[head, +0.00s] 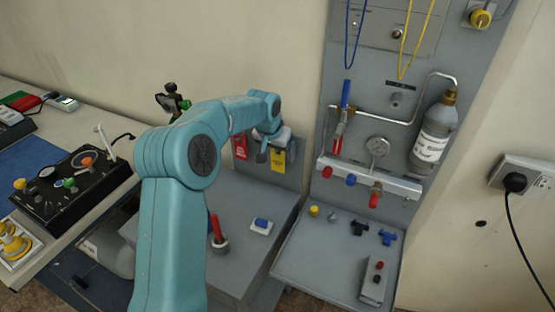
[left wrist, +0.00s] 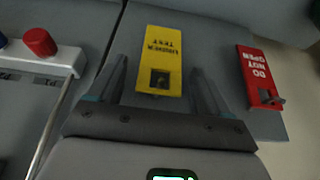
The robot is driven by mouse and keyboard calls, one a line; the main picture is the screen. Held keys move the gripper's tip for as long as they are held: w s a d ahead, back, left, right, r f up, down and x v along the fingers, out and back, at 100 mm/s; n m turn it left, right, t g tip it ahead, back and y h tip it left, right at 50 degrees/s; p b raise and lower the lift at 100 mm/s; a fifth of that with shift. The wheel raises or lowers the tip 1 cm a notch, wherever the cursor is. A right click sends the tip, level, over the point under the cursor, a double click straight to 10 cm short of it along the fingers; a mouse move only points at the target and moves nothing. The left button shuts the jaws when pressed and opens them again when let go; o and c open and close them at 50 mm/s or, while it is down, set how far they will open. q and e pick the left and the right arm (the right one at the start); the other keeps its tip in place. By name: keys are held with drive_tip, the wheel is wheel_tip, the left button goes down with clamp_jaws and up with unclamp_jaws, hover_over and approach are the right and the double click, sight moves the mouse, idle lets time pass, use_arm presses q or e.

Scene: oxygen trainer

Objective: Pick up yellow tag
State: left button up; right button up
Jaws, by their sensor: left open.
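The yellow tag (head: 278,160) hangs on a small grey upright panel in the head view, just right of a red tag (head: 240,147). In the left wrist view the yellow tag (left wrist: 161,62) reads "UNDER TEST" and has a dark square hole with a peg at one end. My left gripper (head: 264,155) is at the panel, in front of the tags. In the left wrist view its two fingers (left wrist: 160,80) are open, one on each side of the yellow tag. I cannot tell whether they touch it. My right gripper is not in view.
A manifold with red and blue knobs (head: 368,180) and a gas cylinder (head: 435,132) stand to the right. A blue-topped switch (head: 262,226) sits on the grey surface below.

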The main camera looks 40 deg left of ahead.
use_arm(q)
drive_tip(key=shift+f, duration=0.1)
drive_tip(key=shift+w, duration=0.15)
drive_tip(key=c, duration=1)
drive_tip(key=shift+c, duration=0.5)
drive_tip(key=shift+r, duration=0.45)
drive_tip(key=shift+r+p, duration=0.35)
drive_tip(key=shift+p, duration=0.1)
